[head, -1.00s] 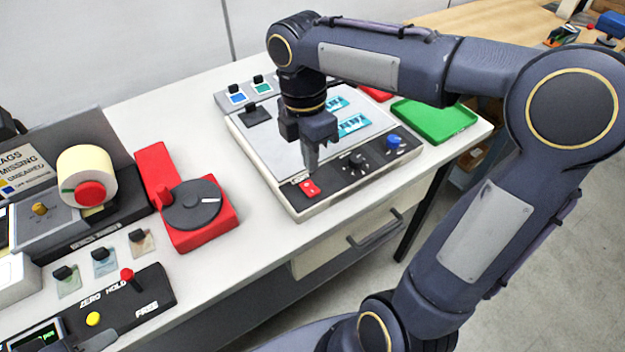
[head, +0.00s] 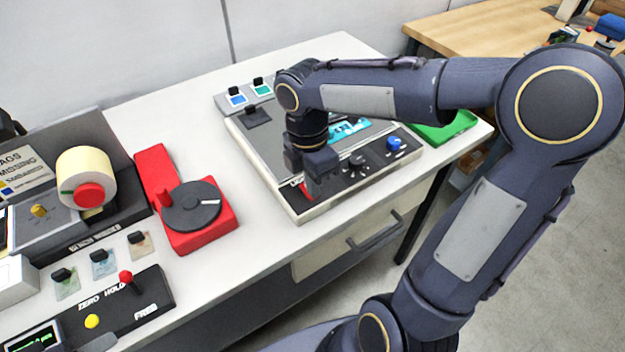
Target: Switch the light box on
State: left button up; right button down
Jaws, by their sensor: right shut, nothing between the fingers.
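The light box (head: 262,145) is a low pale case on the white table, with a flat panel that looks dull grey and a dark control strip along its front. My right gripper (head: 313,196) is shut and empty, pointing down over the left end of that strip. A black knob (head: 357,160) and a blue knob (head: 394,144) sit further right on the strip. My left gripper is not in view.
A red tape dispenser-like unit with a dark disc (head: 192,207) stands left of the light box. A green tray (head: 447,127) lies to its right, partly behind my arm. The label rewinder (head: 85,190) is at far left. Table between is clear.

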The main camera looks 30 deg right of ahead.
jog(key=shift+w+r+p, duration=0.1)
jog(key=shift+w+p, duration=0.15)
jog(key=shift+p, duration=0.05)
jog(key=shift+w, duration=0.55)
jog(key=shift+r, duration=0.1)
